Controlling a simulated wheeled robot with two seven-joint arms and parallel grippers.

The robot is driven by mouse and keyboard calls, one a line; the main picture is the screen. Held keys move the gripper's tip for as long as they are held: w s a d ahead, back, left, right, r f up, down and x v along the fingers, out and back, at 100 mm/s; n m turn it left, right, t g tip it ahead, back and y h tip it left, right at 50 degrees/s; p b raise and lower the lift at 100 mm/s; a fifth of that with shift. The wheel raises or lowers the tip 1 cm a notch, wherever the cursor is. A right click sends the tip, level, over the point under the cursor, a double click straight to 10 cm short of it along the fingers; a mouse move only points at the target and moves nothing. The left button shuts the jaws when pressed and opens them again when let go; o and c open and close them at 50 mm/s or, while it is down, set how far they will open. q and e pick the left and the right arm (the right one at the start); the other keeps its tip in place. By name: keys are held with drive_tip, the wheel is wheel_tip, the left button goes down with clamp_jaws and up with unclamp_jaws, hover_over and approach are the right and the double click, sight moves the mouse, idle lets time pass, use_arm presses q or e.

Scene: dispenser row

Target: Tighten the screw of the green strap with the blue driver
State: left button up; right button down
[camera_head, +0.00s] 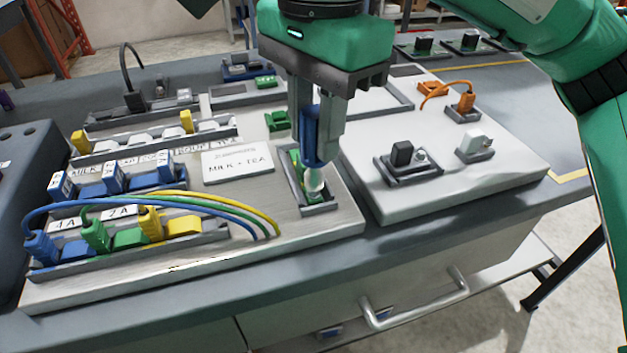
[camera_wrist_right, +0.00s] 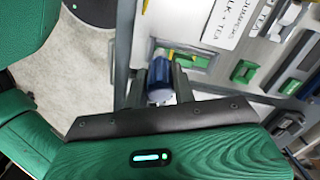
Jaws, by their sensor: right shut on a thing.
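My right gripper (camera_head: 316,146) is shut on the blue driver (camera_head: 310,128) and holds it upright, pointing down. The driver's pale lower end (camera_head: 314,181) is over a grey holder (camera_head: 321,210) at the right end of the light board. A green strap (camera_head: 295,162) lies in this holder, partly hidden behind the driver and fingers. The screw is hidden, and I cannot tell whether the driver touches it. In the right wrist view the blue driver (camera_wrist_right: 158,82) sits between the fingers, with the green strap (camera_wrist_right: 198,60) just beyond it. My left gripper is not in view.
A card reading "MILK + TEA" (camera_head: 237,163) lies left of the holder. Blue, green and yellow plugs with cables (camera_head: 200,203) stand at the front left. A second board (camera_head: 440,195) at right carries a black switch (camera_head: 401,153) and an orange plug (camera_head: 466,102).

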drive_tip(key=shift+r, duration=0.3)
drive_tip(key=shift+r+p, duration=1.75)
drive_tip(key=shift+r, duration=0.55)
